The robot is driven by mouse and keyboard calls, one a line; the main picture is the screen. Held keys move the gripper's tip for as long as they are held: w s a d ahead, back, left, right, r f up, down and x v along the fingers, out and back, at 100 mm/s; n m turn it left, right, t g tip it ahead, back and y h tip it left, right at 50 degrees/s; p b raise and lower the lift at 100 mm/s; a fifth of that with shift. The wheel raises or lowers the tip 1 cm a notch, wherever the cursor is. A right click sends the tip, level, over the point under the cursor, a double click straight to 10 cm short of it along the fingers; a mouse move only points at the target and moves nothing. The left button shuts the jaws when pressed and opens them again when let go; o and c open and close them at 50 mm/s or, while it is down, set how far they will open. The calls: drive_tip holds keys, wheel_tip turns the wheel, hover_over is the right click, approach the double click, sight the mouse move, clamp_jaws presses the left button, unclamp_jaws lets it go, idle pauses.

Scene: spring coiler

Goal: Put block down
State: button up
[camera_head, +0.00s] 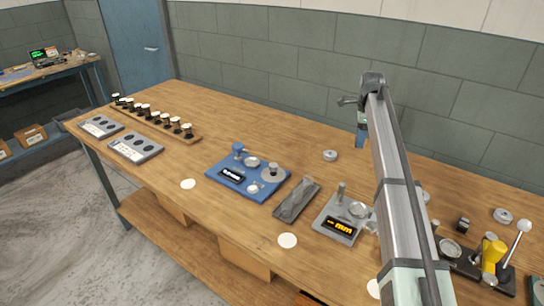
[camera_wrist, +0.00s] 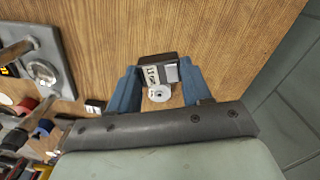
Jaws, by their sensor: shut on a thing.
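My gripper (camera_wrist: 160,84) has blue fingers and is shut on a small block (camera_wrist: 155,76) with a dark edge and a white marked face in the wrist view. The fingers press on its left and right sides. In the head view my gripper (camera_head: 361,137) hangs near the back edge of the wooden table (camera_head: 300,130). The block is hidden or too small to tell there. Its height above the table is hard to judge. A pale round piece with a hole (camera_wrist: 159,93) shows just below the block in the wrist view; whether it touches the block is unclear.
A grey gauge with a yellow "mm" display (camera_head: 338,229) and a blue device (camera_head: 247,174) stand left of my arm. A grey ring (camera_head: 330,155) lies near the back. Bare wood surrounds the block in the wrist view.

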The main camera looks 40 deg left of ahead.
drive_tip(key=s+a+n, duration=0.1)
drive_tip(key=s+a, duration=0.5)
drive_tip(key=a, duration=0.6)
drive_tip(key=s+a+n, duration=0.2)
drive_tip(key=s+a, duration=0.4)
drive_tip(key=a, duration=0.7)
drive_tip(key=m, duration=0.7)
hover_over(272, 155)
drive_tip(key=shift+s+f, duration=0.1)
drive_tip(key=shift+f, duration=4.65)
drive_tip(key=o, duration=1.2)
drive_tip(key=shift+f, duration=0.1)
drive_tip(key=shift+o, duration=0.2)
wheel_tip(272, 155, up, 12)
